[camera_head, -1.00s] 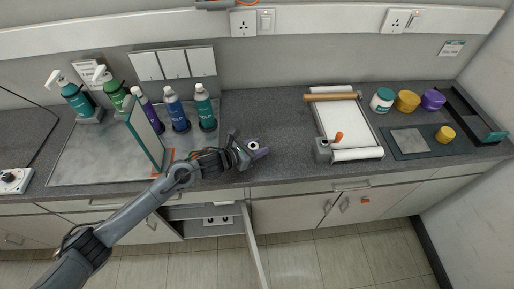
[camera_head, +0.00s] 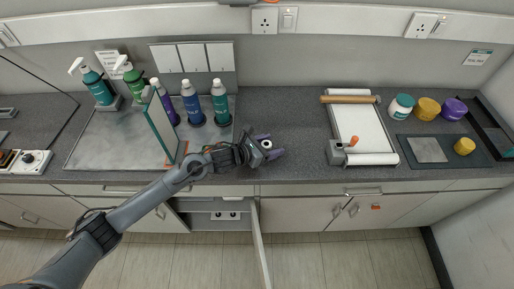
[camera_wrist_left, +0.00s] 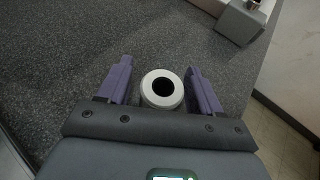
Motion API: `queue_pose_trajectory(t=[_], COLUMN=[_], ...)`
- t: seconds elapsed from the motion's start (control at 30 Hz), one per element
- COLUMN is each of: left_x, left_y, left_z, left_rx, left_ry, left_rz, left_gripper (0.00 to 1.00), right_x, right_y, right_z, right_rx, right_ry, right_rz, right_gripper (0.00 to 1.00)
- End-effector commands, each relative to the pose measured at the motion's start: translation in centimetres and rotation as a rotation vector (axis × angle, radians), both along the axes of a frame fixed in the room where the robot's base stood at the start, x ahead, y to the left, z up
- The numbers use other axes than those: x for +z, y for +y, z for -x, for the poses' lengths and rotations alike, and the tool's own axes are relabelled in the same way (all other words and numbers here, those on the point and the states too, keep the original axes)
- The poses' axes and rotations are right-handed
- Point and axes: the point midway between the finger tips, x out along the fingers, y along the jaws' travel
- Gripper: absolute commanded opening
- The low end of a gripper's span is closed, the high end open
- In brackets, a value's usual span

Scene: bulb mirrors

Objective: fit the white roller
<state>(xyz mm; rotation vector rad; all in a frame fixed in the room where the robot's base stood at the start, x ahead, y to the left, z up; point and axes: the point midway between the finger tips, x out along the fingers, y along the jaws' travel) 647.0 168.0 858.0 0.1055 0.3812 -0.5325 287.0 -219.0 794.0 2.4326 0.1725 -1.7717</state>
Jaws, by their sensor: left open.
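A white roller (camera_wrist_left: 162,88) shows end-on in the left wrist view as a pale ring around a dark hole. It appears to stand upright on the grey counter, and also shows in the head view (camera_head: 266,144). My left gripper (camera_wrist_left: 161,82) is open, with its purple fingers on either side of the roller. I see small gaps between the fingers and the roller. In the head view my left gripper (camera_head: 269,146) is near the counter's front edge. A press-like frame (camera_head: 338,152) with an orange crank stands to the right, with a white cylinder along its front. My right gripper is not visible.
A wooden rod (camera_head: 348,99) lies across the frame's back. Several bottles (camera_head: 191,104) and an upright glass panel (camera_head: 160,126) stand to the left. Jars (camera_head: 402,106) and a dark mat (camera_head: 470,150) are at the right. A cabinet door (camera_head: 258,235) hangs open below. The counter between gripper and frame is clear.

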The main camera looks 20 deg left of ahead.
Motion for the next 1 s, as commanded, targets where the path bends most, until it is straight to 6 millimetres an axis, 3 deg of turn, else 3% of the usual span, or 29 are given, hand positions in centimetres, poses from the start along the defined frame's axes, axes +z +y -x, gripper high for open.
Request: queue_pose_trajectory(t=[0.6,1.0], left_x=[3.8,4.6], left_y=[4.9,5.7], left_z=[8.0,9.5], left_rx=[0.001,0.0], left_ry=[0.001,0.0], left_rz=[-0.004,0.0], left_gripper=[0.65,0.65], right_x=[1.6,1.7], right_y=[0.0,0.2], right_z=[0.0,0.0], right_rx=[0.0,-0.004], right_ry=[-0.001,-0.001], right_rz=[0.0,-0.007], right_gripper=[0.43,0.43])
